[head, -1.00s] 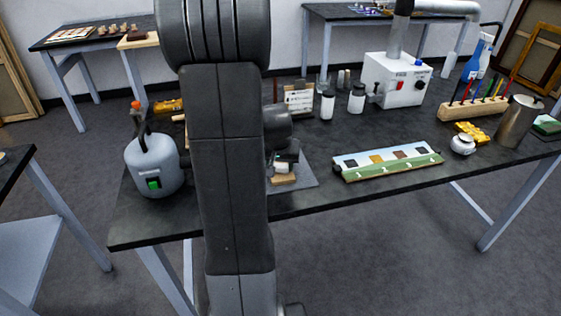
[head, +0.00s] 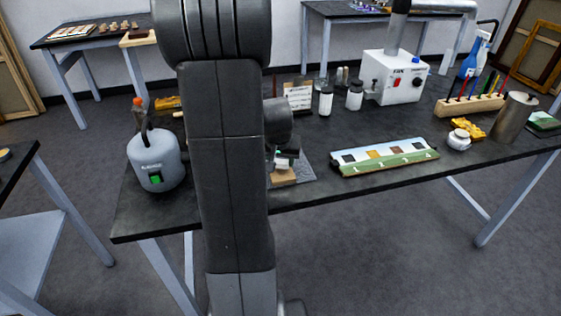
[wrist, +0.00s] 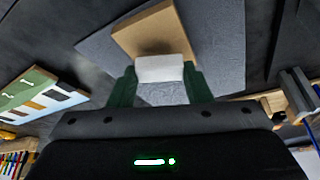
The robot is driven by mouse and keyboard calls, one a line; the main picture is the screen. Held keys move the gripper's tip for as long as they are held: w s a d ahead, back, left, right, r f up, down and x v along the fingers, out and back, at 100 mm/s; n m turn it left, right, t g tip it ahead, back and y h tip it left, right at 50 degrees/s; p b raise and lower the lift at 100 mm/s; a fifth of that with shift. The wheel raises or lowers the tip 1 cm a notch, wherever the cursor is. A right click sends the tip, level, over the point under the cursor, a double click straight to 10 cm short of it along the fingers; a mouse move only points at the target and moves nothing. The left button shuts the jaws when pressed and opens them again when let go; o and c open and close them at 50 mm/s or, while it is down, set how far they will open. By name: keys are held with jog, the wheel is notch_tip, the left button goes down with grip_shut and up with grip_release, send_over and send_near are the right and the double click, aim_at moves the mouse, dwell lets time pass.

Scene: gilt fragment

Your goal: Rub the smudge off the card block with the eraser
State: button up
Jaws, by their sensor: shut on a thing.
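The tan card block (wrist: 150,32) lies on a grey mat (wrist: 222,50) in the wrist view. In the head view the block (head: 284,177) is partly behind my arm, near the table's front edge. My gripper (wrist: 158,84) is shut on the white eraser (wrist: 160,68), held between green fingers. The eraser's end overlaps the near edge of the block in the wrist view. In the head view it sits just above or on the block; I cannot tell whether they touch. No smudge can be made out on the visible part of the block.
A painted panel (head: 384,157) lies right of the mat (head: 306,170). A grey canister (head: 157,162) stands at the left. White jars (head: 326,101) and a white control box (head: 393,78) stand behind. Bare tabletop lies between mat and jars.

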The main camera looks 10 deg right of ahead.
jog(key=shift+w+r, duration=0.2)
jog(key=shift+r, duration=0.55)
jog(key=shift+r+p, duration=2)
jog(key=shift+r, duration=0.55)
